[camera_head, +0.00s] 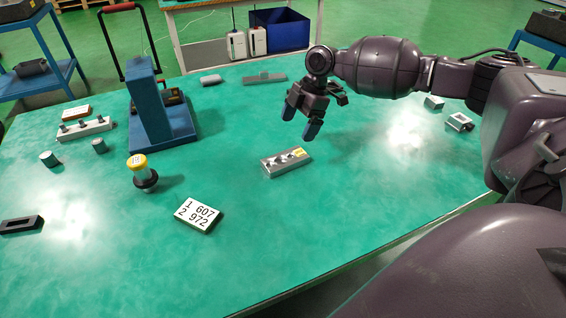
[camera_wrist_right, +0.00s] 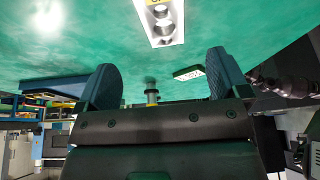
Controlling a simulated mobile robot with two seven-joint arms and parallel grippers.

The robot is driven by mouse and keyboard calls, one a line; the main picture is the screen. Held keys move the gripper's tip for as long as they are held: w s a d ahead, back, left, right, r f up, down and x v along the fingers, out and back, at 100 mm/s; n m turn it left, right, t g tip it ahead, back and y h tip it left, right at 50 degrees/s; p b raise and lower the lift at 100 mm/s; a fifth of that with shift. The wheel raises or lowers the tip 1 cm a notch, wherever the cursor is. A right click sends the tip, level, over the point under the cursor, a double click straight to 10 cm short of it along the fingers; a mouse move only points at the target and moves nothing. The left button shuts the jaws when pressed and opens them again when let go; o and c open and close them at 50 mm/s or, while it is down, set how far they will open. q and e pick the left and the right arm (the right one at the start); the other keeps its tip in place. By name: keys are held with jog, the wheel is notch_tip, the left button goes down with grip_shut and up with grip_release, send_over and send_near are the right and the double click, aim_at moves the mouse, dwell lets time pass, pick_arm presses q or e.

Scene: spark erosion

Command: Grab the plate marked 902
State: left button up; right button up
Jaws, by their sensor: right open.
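A grey metal plate (camera_head: 272,168) with several round pieces and a yellow label lies near the middle of the green table. The label is too small to read. The plate also shows at the top of the right wrist view (camera_wrist_right: 164,40), its label cut off by the frame edge. My right gripper (camera_head: 301,119) is open and empty, above the table and a little behind and right of this plate. Its two blue fingers are spread apart in the right wrist view (camera_wrist_right: 163,62).
A white number card (camera_head: 198,214), a yellow-capped cylinder (camera_head: 138,170) and a blue press (camera_head: 150,110) stand left of the plate. A pale block with knobs (camera_head: 84,129) lies farther left. Small metal blocks (camera_head: 459,121) lie right. The table around the plate is clear.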

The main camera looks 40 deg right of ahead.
send_over(286, 158)
jog(key=d, duration=0.2)
notch_tip(286, 158, down, 5)
jog(key=shift+w+r+b, duration=0.1)
jog(key=shift+r+b, duration=0.05)
jog(key=shift+b, duration=0.2)
jog(key=x, duration=0.4)
jog(key=shift+s+d+b, duration=0.15)
jog(key=shift+s+b, duration=0.1)
jog(key=shift+b, duration=0.1)
jog(key=shift+a+f, duration=0.2)
jog(key=shift+f, duration=0.3)
jog(key=shift+c, duration=0.4)
jog(key=c, duration=1.2)
jog(key=shift+r, duration=0.15)
